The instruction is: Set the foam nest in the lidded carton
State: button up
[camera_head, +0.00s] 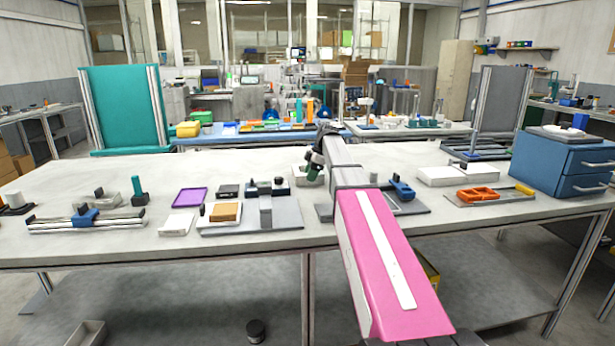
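My arm reaches from the front over the worktable, and my gripper (314,172) is at its far end, small and dark. It is just above or at a small pale open block or tray (301,180), which may be the foam nest; the arm and gripper hide part of it. I cannot tell whether the fingers are open, shut or touching it. A flat white box (458,176) lies on the right side of the table and may be the lidded carton. I cannot make out its lid or inside.
On the table (330,231) are a blue drawer cabinet (543,165), a tray with an orange part (478,194), a grey plate with a blue clamp (402,189), a purple tray (190,197) and a rail fixture (87,220). Bare tabletop shows at back left.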

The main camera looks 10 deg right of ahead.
grip_shut()
jog(key=shift+r, duration=0.1)
